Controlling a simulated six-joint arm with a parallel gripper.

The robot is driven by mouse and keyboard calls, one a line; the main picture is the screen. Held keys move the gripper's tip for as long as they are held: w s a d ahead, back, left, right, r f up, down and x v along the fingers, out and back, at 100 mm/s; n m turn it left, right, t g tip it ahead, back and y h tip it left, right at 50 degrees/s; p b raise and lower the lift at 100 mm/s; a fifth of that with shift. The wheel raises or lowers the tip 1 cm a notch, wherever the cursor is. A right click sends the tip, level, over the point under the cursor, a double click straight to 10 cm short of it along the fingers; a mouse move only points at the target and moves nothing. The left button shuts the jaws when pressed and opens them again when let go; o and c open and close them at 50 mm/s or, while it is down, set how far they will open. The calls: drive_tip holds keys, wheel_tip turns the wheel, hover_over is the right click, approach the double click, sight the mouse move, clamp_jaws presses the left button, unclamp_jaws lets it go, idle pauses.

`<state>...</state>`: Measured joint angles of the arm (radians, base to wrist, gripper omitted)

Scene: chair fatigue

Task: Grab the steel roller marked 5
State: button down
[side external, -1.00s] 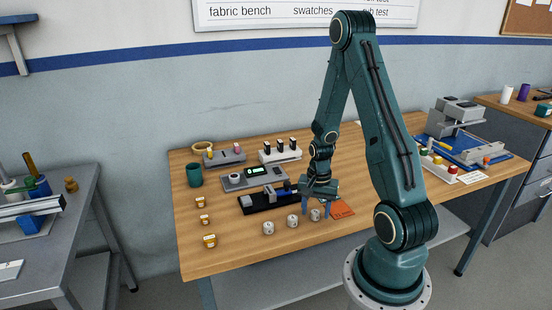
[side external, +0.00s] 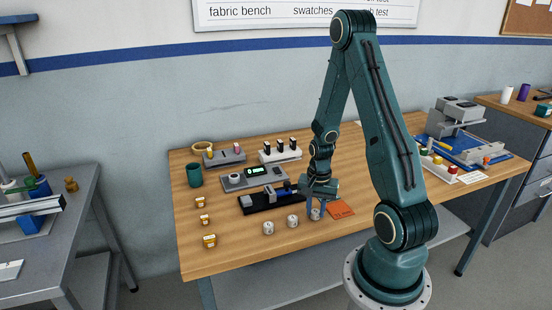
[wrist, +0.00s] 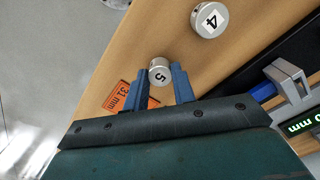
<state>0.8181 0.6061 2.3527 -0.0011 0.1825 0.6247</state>
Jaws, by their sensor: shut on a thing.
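The steel roller marked 5 (wrist: 159,75) stands between the two blue fingers of my gripper (wrist: 163,84) in the wrist view, its number facing the camera. In the side view the same roller (side external: 315,215) is at the right end of a row of rollers near the bench's front edge. My gripper (side external: 317,210) is shut on it, fingers on both sides. The roller appears to be at bench level. Its lower part is hidden in the wrist view.
A roller marked 4 (wrist: 210,20) stands beside it, with another roller (side external: 268,228) farther left. An orange card marked 31 mm (wrist: 128,96) lies close by.

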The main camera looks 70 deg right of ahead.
sight(315, 211)
wheel_tip(315, 211, up, 20)
idle(0.9)
drive_tip(key=shift+w+f, duration=0.1)
drive_tip(key=shift+w, duration=0.05)
idle(0.4)
